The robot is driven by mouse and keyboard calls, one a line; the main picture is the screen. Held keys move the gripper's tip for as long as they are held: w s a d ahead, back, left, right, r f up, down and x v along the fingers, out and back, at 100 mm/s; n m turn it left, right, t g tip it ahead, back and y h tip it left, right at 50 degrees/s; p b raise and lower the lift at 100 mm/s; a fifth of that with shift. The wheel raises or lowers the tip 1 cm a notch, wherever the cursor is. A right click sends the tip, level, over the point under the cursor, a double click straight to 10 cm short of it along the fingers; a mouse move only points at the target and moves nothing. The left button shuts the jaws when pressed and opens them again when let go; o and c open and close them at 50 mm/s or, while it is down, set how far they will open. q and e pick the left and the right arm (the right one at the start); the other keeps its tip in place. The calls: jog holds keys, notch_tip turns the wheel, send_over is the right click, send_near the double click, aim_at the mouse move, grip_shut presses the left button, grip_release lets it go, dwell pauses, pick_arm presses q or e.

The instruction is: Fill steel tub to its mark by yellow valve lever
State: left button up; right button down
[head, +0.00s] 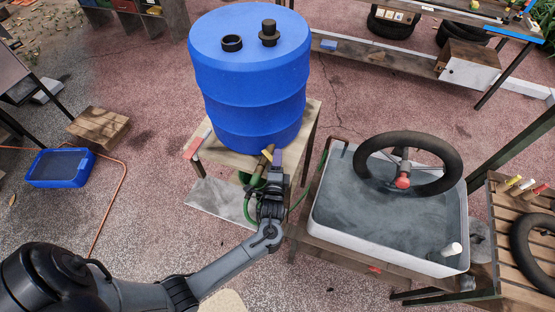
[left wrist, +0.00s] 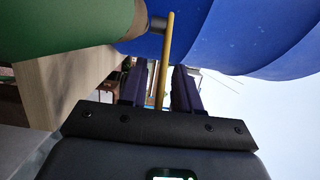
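The blue drum (head: 250,75) stands upright on a wooden stand, with a brass-coloured valve (head: 258,166) low on its front. The yellow valve lever (head: 267,153) shows as a thin upright bar in the left wrist view (left wrist: 165,60). My left gripper (head: 276,158) is at the valve; its dark purple fingers (left wrist: 160,83) are apart, with the lever between them and a gap visible on the right side. The pale-walled steel tub (head: 360,248) stands to the right, with a grey, water-like surface inside. I cannot make out its fill mark. My right gripper is not in view.
A black tyre with a red-knobbed hub (head: 445,165) sits over the tub's far part. A green hose (head: 247,208) hangs below the valve. A slatted bench (head: 510,235) stands at right. A blue tray (head: 60,168) lies at left. Paving between is mostly open.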

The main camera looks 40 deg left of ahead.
pick_arm(q)
jog(key=shift+c, duration=0.3)
grip_shut()
dwell(1.2)
